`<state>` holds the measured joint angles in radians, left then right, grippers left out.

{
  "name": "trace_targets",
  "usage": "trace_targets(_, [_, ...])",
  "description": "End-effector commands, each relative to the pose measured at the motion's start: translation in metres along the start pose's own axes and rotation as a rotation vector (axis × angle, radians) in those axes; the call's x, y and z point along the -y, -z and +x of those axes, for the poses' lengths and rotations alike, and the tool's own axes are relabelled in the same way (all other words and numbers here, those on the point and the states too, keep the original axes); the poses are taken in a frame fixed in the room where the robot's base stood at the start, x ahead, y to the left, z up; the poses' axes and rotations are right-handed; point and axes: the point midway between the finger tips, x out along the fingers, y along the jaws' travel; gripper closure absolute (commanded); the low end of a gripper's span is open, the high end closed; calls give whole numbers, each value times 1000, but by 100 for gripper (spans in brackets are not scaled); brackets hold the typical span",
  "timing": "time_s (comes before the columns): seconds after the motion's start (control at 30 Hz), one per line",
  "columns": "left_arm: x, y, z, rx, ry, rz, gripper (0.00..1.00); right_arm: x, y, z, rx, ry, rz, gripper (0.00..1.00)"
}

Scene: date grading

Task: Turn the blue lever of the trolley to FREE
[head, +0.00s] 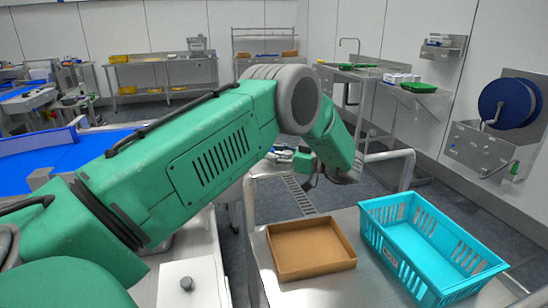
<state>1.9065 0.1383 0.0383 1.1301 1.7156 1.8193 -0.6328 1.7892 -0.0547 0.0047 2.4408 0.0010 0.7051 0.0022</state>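The trolley (345,285) stands in front of me, with a grey metal top and a pale tubular rail (392,156) at its far end. I cannot make out its blue lever in this view. My green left arm comes in from the left, bends at a grey elbow and reaches down past the trolley's far left corner. Small dark parts beside the end of the arm may belong to my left gripper (309,168); its fingers are not clear. My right gripper is not in view.
A brown tray (310,270) and a turquoise perforated crate (416,285) lie on the trolley top. A blue conveyor surface (40,167) is at the left, partly behind my arm. A hose reel (508,103) hangs on the right wall. Grey floor shows beyond the trolley.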

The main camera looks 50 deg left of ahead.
Motion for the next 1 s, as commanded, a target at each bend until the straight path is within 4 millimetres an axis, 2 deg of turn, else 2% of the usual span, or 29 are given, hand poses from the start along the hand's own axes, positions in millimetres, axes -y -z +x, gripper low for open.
trace_targets(0.03, [2,-5,-1,6,7,8,100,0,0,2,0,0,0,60])
trace_targets(0.5, [2,-4,-1,4,17,8,100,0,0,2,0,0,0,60])
trace_targets(0.53, [2,-4,-1,4,17,8,72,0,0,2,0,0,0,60])
trace_targets(0.57, [2,-4,-1,4,16,8,62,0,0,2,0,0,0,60])
trace_targets(0.6, [2,-4,-1,3,16,7,56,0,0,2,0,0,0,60])
trace_targets(0.87, [2,-1,0,1,16,2,56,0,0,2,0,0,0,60])
trace_targets(1.0, [1,-1,-7,1,15,0,56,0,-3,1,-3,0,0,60])
